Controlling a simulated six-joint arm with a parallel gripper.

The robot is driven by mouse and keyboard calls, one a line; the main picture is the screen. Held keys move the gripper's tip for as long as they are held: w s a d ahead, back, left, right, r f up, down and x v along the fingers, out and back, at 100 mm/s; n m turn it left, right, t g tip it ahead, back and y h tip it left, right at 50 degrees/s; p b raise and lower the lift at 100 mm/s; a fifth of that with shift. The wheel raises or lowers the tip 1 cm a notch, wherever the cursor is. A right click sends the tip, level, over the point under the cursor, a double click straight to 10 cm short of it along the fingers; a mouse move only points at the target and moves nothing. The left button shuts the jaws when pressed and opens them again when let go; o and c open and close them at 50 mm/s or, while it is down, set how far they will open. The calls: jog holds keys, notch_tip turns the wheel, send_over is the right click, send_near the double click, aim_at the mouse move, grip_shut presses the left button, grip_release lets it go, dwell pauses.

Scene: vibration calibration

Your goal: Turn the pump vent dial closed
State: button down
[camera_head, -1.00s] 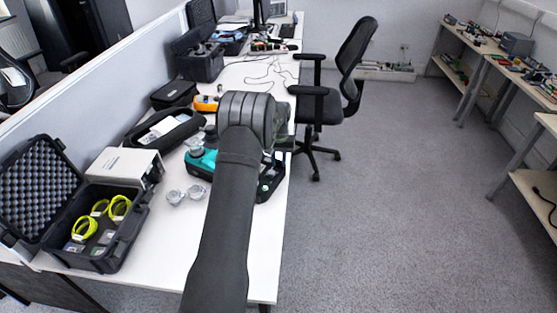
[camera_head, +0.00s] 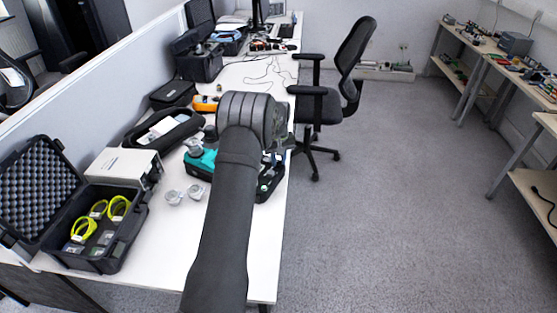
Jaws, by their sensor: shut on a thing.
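A teal and black pump device (camera_head: 200,164) stands on the white table, partly covered by my dark arm. Its dark right part (camera_head: 268,186) shows on the other side of the arm. My gripper (camera_head: 271,158) is low over this right part, mostly hidden behind my own wrist. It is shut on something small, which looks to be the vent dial. The dial itself is hidden, so its angle cannot be told.
Two small clear-grey parts (camera_head: 184,194) lie on the table left of my arm. An open black case (camera_head: 108,262) with yellow coils and a white box (camera_head: 122,166) are further left. An office chair (camera_head: 322,105) stands at the table's right edge.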

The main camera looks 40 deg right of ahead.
aim_at(279, 162)
jog(key=c, duration=1.2)
grip_release()
jog(key=shift+c, duration=0.2)
jog(key=shift+r, duration=0.1)
notch_tip(279, 162, up, 17)
jog(key=shift+r, duration=0.1)
notch_tip(279, 162, down, 17)
jog(key=shift+f, duration=0.2)
